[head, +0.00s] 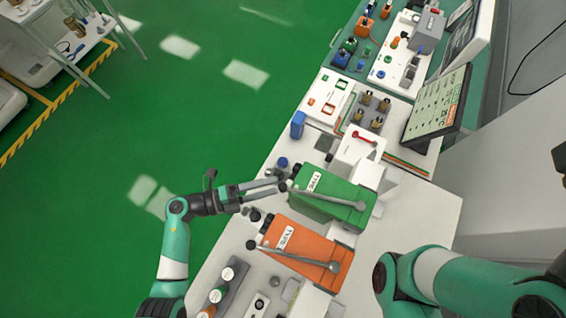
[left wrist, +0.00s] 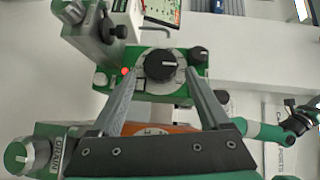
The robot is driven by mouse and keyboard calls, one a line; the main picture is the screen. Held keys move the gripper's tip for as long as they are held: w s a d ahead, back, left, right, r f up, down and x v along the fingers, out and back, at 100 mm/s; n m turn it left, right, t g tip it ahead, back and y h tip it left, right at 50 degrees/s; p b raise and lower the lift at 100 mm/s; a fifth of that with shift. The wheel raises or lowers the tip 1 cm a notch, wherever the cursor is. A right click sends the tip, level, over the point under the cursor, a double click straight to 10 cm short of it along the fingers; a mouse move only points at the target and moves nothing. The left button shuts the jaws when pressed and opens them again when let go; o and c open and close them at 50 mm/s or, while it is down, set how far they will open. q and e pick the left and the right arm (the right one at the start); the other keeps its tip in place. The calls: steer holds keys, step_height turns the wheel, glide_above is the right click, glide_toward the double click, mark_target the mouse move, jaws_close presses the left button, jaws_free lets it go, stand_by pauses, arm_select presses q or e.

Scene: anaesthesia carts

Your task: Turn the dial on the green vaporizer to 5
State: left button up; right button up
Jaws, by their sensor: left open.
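The green vaporizer (head: 325,196) stands on the white bench, a silver lever along its top. In the left wrist view its round black dial (left wrist: 160,65) faces me, with a white mark on the knob. My left gripper (head: 283,184) is open at the dial end of this vaporizer. In the left wrist view its two fingers lie on either side of the dial, with gaps between them and the knob. I cannot read the dial's number. My right arm (head: 432,272) shows at the lower right; I cannot make out its gripper.
An orange vaporizer (head: 306,249) stands close beside the green one, nearer the bottom of the head view. A white unit with a red handle (head: 363,136) is on the other side. A tilted monitor (head: 437,104) stands behind. Open green floor lies left of the bench.

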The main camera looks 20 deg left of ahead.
arm_select(q)
steer(key=x, duration=0.4)
steer(key=shift+w+d, duration=0.15)
steer(key=shift+d, duration=0.15)
steer(key=shift+c, duration=0.2)
steer(key=c, duration=1)
steer(key=shift+w+r+n+g+y+p, duration=0.15)
steer(key=shift+n+g+y+p, duration=0.7)
steer(key=shift+p, duration=2.55)
steer(key=shift+r+n+g+y+p, duration=0.25)
steer(key=shift+n+g+y+p, duration=0.6)
steer(key=shift+p, duration=2.55)
steer(key=shift+c, duration=0.2)
steer(key=shift+g+h, duration=0.3)
steer(key=shift+g, duration=0.2)
